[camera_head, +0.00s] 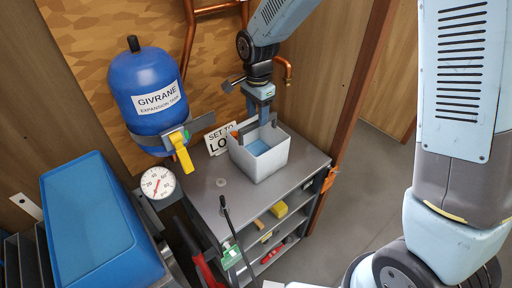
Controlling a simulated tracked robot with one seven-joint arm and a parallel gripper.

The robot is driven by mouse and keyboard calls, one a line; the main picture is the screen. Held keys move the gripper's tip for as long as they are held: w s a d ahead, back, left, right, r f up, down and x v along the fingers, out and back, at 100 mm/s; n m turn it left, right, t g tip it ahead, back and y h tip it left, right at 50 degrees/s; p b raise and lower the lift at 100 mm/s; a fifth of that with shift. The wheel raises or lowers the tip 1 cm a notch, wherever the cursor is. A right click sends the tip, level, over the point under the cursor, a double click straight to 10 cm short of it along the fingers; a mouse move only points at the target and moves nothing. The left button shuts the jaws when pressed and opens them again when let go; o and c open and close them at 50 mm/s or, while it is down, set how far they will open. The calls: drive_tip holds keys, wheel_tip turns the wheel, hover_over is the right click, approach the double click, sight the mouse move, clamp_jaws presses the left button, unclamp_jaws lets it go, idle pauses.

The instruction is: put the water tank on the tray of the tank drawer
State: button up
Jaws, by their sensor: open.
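A white open-topped box with blue inside (272,164), which looks like the water tank, stands upright on the grey top of a shelf unit. My gripper (256,128) is over the tank from above, pointing down. Its fingers are spread and reach down around the level of the tank's rim; whether they touch the walls I cannot tell. The far part of the tank's rim is partly hidden by my gripper. I cannot make out a tank drawer or its tray for certain in this view.
A blue expansion tank (146,82) with a yellow-handled valve (183,152) hangs on the wall at left. A sign (219,140) stands behind the white box. A gauge (158,183) and a large blue-topped unit (97,222) are left. The shelf unit (205,190) has free top space.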

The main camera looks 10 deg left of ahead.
drive_tip(key=shift+w+f, duration=0.15)
drive_tip(key=shift+f, duration=1.35)
drive_tip(key=shift+w+f, duration=0.1)
drive_tip(key=shift+f, duration=1.35)
drive_tip(key=shift+f, duration=0.25)
clamp_jaws()
